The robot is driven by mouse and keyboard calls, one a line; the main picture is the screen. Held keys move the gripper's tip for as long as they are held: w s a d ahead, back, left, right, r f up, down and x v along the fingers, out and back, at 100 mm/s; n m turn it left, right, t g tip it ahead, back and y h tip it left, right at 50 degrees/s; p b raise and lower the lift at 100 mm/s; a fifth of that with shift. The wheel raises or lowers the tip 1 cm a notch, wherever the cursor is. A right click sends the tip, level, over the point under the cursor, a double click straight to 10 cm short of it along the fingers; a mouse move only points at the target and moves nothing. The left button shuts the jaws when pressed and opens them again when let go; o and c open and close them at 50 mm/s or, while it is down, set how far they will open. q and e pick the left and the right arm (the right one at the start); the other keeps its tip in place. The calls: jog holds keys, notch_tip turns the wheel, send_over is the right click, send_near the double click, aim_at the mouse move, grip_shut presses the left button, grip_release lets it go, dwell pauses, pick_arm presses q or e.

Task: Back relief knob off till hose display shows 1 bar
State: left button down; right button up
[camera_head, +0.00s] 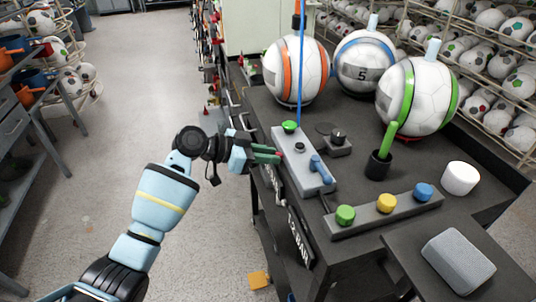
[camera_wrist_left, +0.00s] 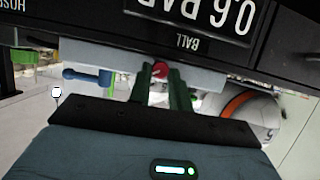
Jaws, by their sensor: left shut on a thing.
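My left gripper (camera_head: 270,156) reaches in from the left to the side of the grey press console (camera_head: 305,178). Its green fingers are shut on a small red knob, the relief knob (camera_wrist_left: 160,70), which shows between the fingertips in the left wrist view; the fingers hide its sides. The ball display (camera_wrist_left: 195,18) is upside down in the wrist view and reads 0.6 BAR. The hose display (camera_head: 300,240) is on the table's front face in the head view, seen at a slant, its figure not surely readable. My right gripper is not in view.
A blue lever (camera_head: 321,170) and a green knob (camera_head: 289,127) sit on the console. Several balls, including an orange-striped one (camera_head: 297,72), stand behind. A button bar (camera_head: 365,216), a white cylinder (camera_head: 460,178) and a grey box (camera_head: 457,262) lie to the right. Floor left is clear.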

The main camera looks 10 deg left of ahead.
pick_arm(q)
jog(key=shift+w+n+g+h, duration=0.1)
jog(key=shift+n+g+h, duration=0.25)
jog(key=shift+n, duration=0.35)
jog(key=c, duration=1.3)
grip_release()
jog(key=b+v, duration=0.1)
jog(key=v, duration=0.7)
jog(key=shift+d, duration=0.1)
